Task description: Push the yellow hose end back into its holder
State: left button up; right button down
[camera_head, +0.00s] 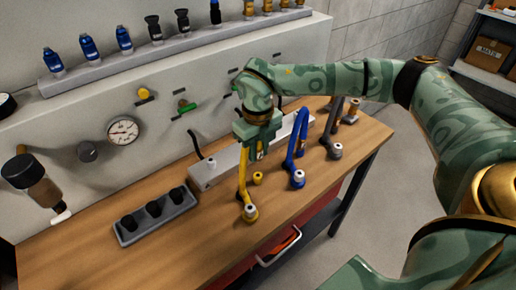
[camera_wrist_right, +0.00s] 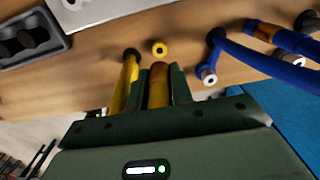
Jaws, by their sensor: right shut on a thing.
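My right gripper (camera_head: 260,148) is shut on the yellow hose end, above the wooden bench. In the right wrist view the hose end (camera_wrist_right: 158,86) sits between the two green fingers (camera_wrist_right: 160,75). A small yellow ring-shaped holder (camera_head: 258,178) stands on the bench below the gripper, apart from the held end. It shows just beyond the fingertips in the wrist view (camera_wrist_right: 160,48). My left gripper is not in view.
A dark three-socket tray (camera_head: 155,216) lies left. The panel carries a gauge (camera_head: 122,130).

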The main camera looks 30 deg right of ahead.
jog(key=shift+s, duration=0.1)
notch_tip(320, 180, down, 6)
jog(key=b, duration=0.5)
jog(key=shift+r, duration=0.1)
jog(key=shift+r+p, duration=0.1)
jog(key=shift+p, duration=0.2)
dwell(0.8)
dwell(0.8)
jog(key=shift+p, duration=0.4)
dwell(0.6)
jog(key=shift+p, duration=0.35)
